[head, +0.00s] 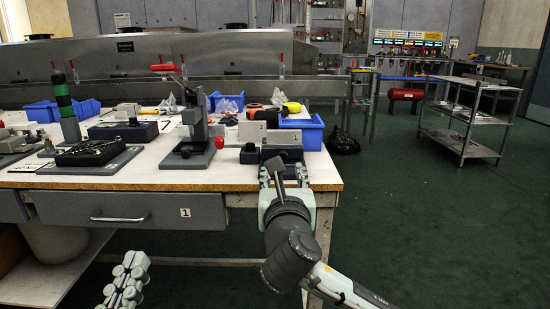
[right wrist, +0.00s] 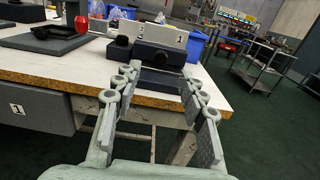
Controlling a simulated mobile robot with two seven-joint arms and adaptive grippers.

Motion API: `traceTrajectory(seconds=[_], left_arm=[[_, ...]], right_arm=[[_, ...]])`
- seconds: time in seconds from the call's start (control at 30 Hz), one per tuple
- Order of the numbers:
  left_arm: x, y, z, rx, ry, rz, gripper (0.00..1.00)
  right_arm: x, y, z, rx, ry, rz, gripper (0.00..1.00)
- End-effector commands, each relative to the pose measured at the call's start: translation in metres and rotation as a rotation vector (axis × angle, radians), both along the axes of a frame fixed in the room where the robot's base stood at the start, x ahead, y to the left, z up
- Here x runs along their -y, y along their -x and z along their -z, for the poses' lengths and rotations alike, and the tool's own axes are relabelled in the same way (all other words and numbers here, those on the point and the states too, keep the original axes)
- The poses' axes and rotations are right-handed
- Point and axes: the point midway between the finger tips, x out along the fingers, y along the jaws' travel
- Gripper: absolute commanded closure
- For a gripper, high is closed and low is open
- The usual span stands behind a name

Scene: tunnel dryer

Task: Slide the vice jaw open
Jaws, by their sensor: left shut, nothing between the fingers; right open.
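My right gripper (head: 285,170) is at the bench's front edge, just before the vice. In the right wrist view its fingers (right wrist: 160,72) are spread, with nothing between them. My left gripper (head: 122,286) is shut and empty, low in front of the drawer.
A grey press with a red handle (head: 190,120) stands left of the vice on the workbench (head: 200,178). A blue bin (head: 312,134) is right behind the vice. A black-topped fixture (head: 90,154) is farther left. Open floor and a metal cart (head: 465,135) are at right.

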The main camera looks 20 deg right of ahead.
Motion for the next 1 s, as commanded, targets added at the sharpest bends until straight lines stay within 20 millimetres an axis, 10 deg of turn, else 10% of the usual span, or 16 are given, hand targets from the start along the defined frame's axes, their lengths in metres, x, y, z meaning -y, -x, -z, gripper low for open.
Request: traceTrajectory(seconds=[0.4, 0.77, 1.0], left_arm=[[-0.005, 0.006, -0.02, 0.136, 0.049, -0.007, 1.0], [-0.006, 0.007, -0.023, 0.154, 0.056, -0.009, 1.0], [-0.006, 0.007, -0.023, 0.154, 0.055, -0.008, 1.0]], right_arm=[[0.017, -0.059, 0.001, 0.0, 0.0, 0.001, 0.59], [0.019, -0.066, 0.0, 0.0, -0.001, 0.0, 0.59], [0.019, -0.066, 0.0, 0.0, -0.001, 0.0, 0.86]])
